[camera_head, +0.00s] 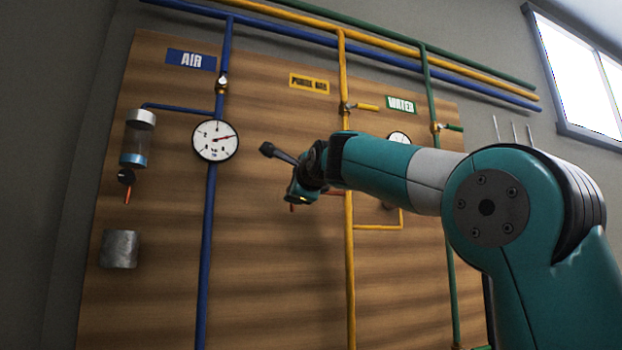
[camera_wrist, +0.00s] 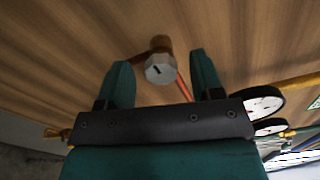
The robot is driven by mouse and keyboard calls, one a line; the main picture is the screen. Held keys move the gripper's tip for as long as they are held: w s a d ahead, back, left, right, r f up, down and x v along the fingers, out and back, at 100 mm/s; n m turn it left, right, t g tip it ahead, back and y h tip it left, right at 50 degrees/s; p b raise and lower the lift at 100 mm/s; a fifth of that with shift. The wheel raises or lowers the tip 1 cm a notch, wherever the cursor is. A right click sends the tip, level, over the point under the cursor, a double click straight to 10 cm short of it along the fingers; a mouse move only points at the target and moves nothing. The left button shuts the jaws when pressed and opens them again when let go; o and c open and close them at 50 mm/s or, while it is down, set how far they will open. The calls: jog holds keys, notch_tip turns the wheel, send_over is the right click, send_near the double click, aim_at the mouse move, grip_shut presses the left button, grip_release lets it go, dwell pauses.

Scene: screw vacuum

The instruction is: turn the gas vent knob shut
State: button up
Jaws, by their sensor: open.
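A grey faceted knob (camera_wrist: 160,71) with a short dark mark on its face shows in the wrist view; I take it for the gas vent knob. It sits on a brown fitting (camera_wrist: 161,44) against the wooden board. My gripper (camera_wrist: 160,60) is open, with one finger to the left of the knob and one to the right. Gaps show on both sides, but the depth between fingertips and knob is hard to tell. In the head view my gripper (camera_head: 300,190) is at the board, left of the yellow gas pipe, and the knob is hidden there.
The wooden board (camera_head: 270,260) carries a blue air pipe (camera_head: 208,230), a yellow pipe (camera_head: 349,270) and a green water pipe (camera_head: 430,100). A round gauge (camera_head: 215,141) is left of my gripper; another (camera_head: 398,138) is partly behind my arm. A yellow valve handle (camera_head: 367,107) sits above.

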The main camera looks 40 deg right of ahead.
jog(key=b+v, duration=0.4)
jog(key=v, duration=1.2)
jog(key=shift+b, duration=0.4)
jog(key=shift+s, duration=0.1)
jog(key=w+a+f+n+g+y, duration=0.1)
jog(key=a+f+n+g+y, duration=0.1)
jog(key=a+f+n, duration=0.45)
jog(key=w+a+f+n+g+y+p, duration=0.1)
jog(key=a+f+n+g+y, duration=0.2)
jog(key=f, duration=0.7)
jog(key=w+a+f+n+g+y, duration=0.1)
jog(key=a+f+n+g+y, duration=0.15)
jog(key=f+n, duration=0.55)
jog(key=s+a+f+n+g, duration=0.3)
jog(key=s+f+n, duration=0.1)
jog(key=s+f, duration=0.3)
jog(key=s+a+f+n+g+y, duration=0.1)
jog(key=s+a+f+n+g, duration=0.2)
jog(key=s+f+n, duration=0.2)
jog(key=s+a+f+n+g, duration=0.3)
jog(key=s+f, duration=0.6)
jog(key=f, duration=0.3)
jog(key=shift+n+g+y+p, duration=0.35)
jog(key=shift+n+g+p, duration=0.1)
jog(key=shift+n, duration=0.6)
jog(key=shift+d+f, duration=0.1)
jog(key=shift+d, duration=0.05)
